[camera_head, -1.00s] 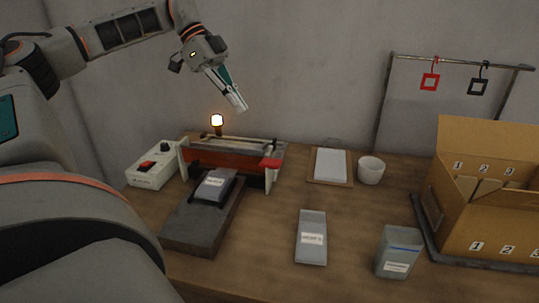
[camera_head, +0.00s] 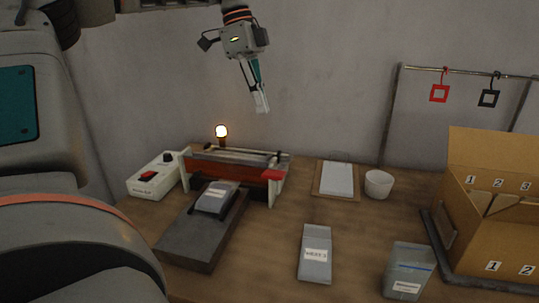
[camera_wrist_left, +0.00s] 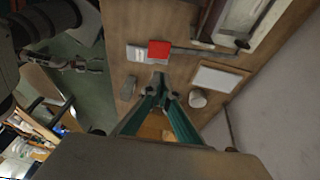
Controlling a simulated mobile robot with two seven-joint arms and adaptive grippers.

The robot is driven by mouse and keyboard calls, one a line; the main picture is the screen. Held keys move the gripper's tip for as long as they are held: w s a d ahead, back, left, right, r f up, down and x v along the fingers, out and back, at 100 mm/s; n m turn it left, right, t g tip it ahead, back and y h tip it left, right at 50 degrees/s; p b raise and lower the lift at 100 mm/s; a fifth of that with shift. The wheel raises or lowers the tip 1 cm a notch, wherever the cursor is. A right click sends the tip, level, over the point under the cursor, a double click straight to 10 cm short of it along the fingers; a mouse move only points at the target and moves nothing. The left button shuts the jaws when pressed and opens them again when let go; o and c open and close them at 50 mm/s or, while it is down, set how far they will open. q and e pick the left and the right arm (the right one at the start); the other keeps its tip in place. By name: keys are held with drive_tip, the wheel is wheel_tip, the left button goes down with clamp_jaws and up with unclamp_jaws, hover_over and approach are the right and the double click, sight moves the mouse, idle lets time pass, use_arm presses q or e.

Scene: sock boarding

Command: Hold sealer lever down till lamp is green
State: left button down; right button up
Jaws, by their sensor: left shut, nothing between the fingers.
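The sealer (camera_head: 232,172) stands at the back left of the bench, a pouch (camera_head: 216,196) lying flat at its front. Its lever ends in a red handle (camera_head: 271,175) at the right; the handle also shows in the left wrist view (camera_wrist_left: 159,50).
A control box with a red switch (camera_head: 147,176) stands left of the sealer. A clipboard (camera_head: 337,179), a white cup (camera_head: 378,184), a loose pouch (camera_head: 315,252), a grey container (camera_head: 409,271) and a carton (camera_head: 494,235) lie to the right. A rail (camera_head: 465,73) holds hanging tags.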

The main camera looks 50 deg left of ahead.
sight(274, 173)
use_arm(q)
drive_tip(key=x, duration=0.8)
drive_tip(key=s+x, duration=0.1)
drive_tip(key=x, duration=0.3)
drive_tip(key=shift+w+a+f+b, duration=0.1)
drive_tip(key=shift+a+f+b, duration=0.05)
drive_tip(key=shift+f+b, duration=0.3)
drive_tip(key=shift+f, duration=0.6)
use_arm(e)
drive_tip(key=shift+d+f, duration=0.1)
drive_tip(key=shift+f, duration=0.3)
drive_tip(key=shift+s, duration=0.1)
